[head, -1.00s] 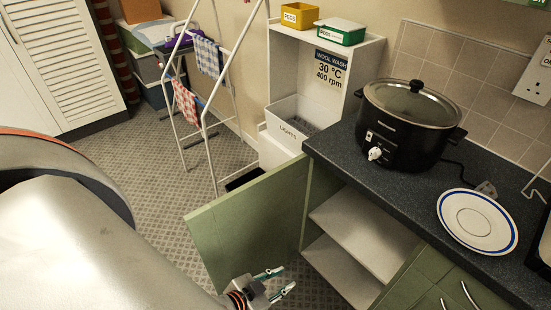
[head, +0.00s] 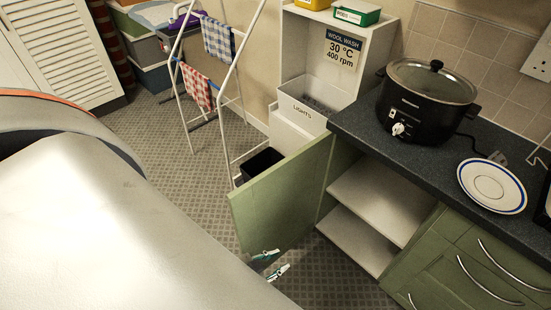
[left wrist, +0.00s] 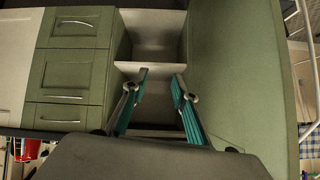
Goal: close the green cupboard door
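The green cupboard door (head: 280,195) stands wide open in the head view, swung out from the left side of the cupboard. The cupboard's pale shelves (head: 375,205) are bare where visible. My left gripper (head: 272,263) is low, by the door's bottom edge on the side of the cupboard opening; I cannot tell if it touches the door. In the left wrist view its teal fingers (left wrist: 160,85) are apart with nothing between them, pointing at the cupboard opening. The door (left wrist: 238,70) rises on the right there. My right gripper is not in view.
Green drawers (head: 470,265) with metal handles adjoin the cupboard. A black slow cooker (head: 425,110) and a plate (head: 492,187) sit on the dark worktop (head: 365,130). A clothes airer (head: 232,90) and a black bin (head: 262,163) stand beyond the door. Patterned floor (head: 165,140) is clear at left.

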